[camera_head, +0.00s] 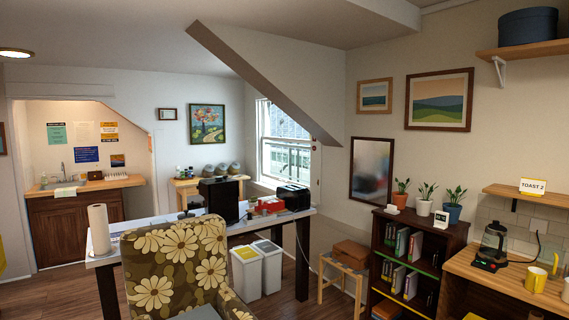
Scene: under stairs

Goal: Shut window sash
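The white-framed window (261,140) is in the far wall, right of the tree picture and behind the sloping stair underside, which covers its upper right part. A horizontal sash rail (287,140) crosses it at mid height, with bright daylight and a building outside. The view is too small to tell how far the sash stands open. My gripper is not in view.
A white-topped table (160,231) with a black toaster (293,197) stands between me and the window. A flowered armchair (180,268) blocks the near middle. White bins (246,272), a wooden stool (335,285) and a dark bookcase (451,238) stand rightward. Floor (55,290) shows at left.

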